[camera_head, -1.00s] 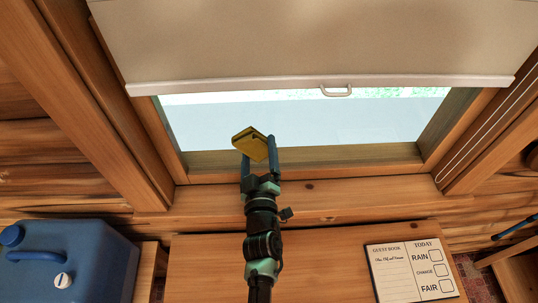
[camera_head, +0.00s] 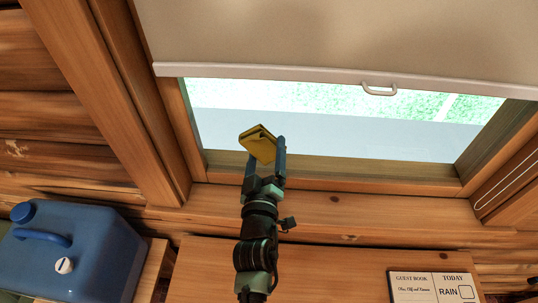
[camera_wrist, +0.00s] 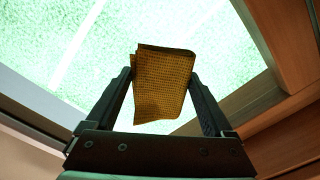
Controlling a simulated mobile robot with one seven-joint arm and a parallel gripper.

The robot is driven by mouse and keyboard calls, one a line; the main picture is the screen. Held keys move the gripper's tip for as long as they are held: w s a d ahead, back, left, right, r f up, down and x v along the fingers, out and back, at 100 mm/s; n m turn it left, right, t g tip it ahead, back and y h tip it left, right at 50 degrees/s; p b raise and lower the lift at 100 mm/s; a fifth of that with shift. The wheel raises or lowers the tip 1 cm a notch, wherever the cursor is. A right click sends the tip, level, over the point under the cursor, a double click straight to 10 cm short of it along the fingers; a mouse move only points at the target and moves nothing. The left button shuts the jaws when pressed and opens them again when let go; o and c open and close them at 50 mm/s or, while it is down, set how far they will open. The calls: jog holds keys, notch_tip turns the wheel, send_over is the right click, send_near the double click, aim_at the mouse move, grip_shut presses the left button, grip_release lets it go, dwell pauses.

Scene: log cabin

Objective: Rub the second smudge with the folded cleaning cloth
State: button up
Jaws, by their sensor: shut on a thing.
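The folded cleaning cloth (camera_head: 259,144) is yellow and textured. My gripper (camera_head: 266,160) is shut on it, with one finger on each side, and holds it up in front of the lower left part of the window (camera_head: 330,125). The cloth also shows between the fingers in the wrist view (camera_wrist: 162,85), with the window pane behind it. I cannot tell whether the cloth touches the glass. No smudge can be made out on the visible glass in either view.
A pale blind (camera_head: 330,35) with a pull handle (camera_head: 379,89) covers the upper window. The wooden sill (camera_head: 340,210) runs below. A blue water container (camera_head: 75,250) stands at the lower left.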

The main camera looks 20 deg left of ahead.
jog(key=shift+v, duration=3.05)
jog(key=shift+d, duration=0.1)
jog(key=v, duration=0.3)
